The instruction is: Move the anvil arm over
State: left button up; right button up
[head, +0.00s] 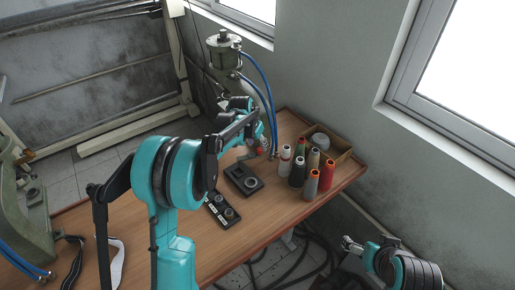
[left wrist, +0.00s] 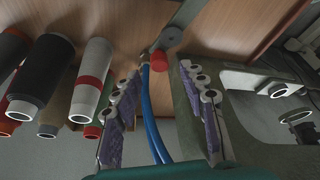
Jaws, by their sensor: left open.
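A grey metal arm (left wrist: 183,22) with a red knob (left wrist: 159,60) shows at the top middle of the left wrist view; it looks like the anvil arm. My left gripper (left wrist: 160,95) is open and empty, its two purple-padded fingers apart on either side of the blue hoses (left wrist: 150,110). The knob appears just beyond the fingertips, not between them. In the head view, my left gripper (head: 258,134) is beside the green press (head: 224,50) at the table's far end, partly hidden by my arm. My right gripper (head: 352,244) is small at the lower right, off the table; its jaws are unclear.
Several thread spools (head: 312,183) stand on the wooden table (head: 150,225) right of the press, near a wooden box (head: 338,148). Two black control boxes (head: 243,181) (head: 222,210) lie nearer. A second green machine (head: 28,215) is at the left.

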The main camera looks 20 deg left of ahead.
aim_at(260, 149)
pick_arm(q)
jog(key=shift+x, duration=1.85)
jog(key=shift+c, duration=0.3)
grip_shut()
jog(key=shift+d, duration=0.1)
